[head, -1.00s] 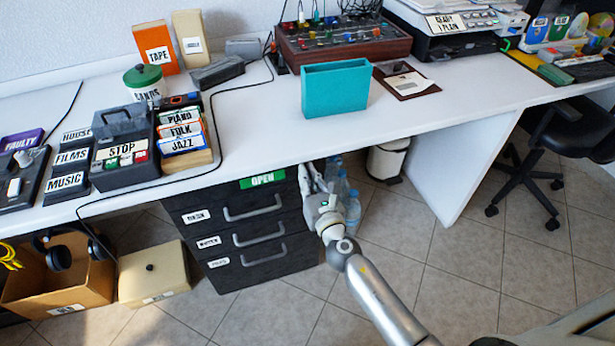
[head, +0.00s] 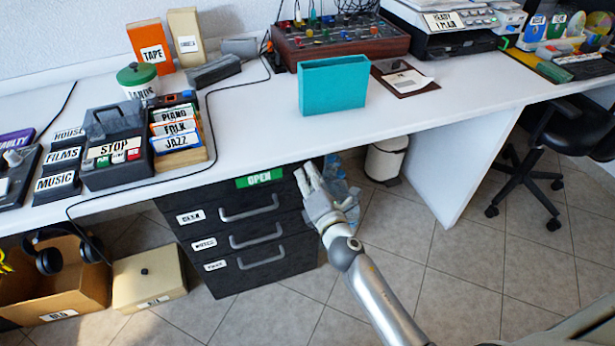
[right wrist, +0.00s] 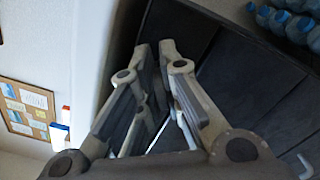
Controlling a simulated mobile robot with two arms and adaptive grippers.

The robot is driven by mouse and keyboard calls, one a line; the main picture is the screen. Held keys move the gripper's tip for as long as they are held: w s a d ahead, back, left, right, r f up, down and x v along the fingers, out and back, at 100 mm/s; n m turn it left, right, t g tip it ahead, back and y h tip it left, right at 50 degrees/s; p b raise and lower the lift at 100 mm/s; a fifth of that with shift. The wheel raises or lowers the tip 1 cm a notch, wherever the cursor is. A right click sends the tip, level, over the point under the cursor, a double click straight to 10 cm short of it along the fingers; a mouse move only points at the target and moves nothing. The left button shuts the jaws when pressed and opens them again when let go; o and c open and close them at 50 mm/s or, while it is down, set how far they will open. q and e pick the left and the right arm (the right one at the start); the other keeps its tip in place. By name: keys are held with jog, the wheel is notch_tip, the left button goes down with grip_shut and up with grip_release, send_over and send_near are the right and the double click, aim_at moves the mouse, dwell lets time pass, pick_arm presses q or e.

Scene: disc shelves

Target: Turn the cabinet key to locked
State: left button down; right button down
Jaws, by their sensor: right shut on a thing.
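The dark cabinet (head: 290,262) stands under the white desk, its drawers shut. A green sign reading OPEN (head: 259,178) is at its top edge. My right gripper (head: 306,168) is at the cabinet's upper right, just under the desk edge. In the right wrist view my right gripper (right wrist: 156,52) has its fingertips close together against the dark cabinet (right wrist: 245,80). It is shut on the cabinet key, which the fingers hide. I cannot see which way the key points. My left gripper is not in view.
The white desk (head: 235,125) overhangs the cabinet close above my right gripper. Blue-capped bottles (right wrist: 285,22) stand beside the cabinet, with a white bin (head: 384,162) farther right. A cream box (head: 150,278) is on the floor at left.

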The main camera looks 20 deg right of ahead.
jog(key=m, duration=0.2)
jog(key=shift+f+m, duration=0.15)
jog(key=shift+m, duration=0.25)
jog(key=m, duration=0.2)
jog(key=shift+d+f+m, duration=0.1)
jog(key=shift+m, duration=0.2)
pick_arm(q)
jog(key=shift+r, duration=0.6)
pick_arm(e)
jog(key=shift+m, duration=0.5)
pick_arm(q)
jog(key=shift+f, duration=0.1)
pick_arm(e)
jog(key=c, duration=1.6)
grip_release()
jog(key=s, duration=1.2)
jog(key=shift+d, duration=0.2)
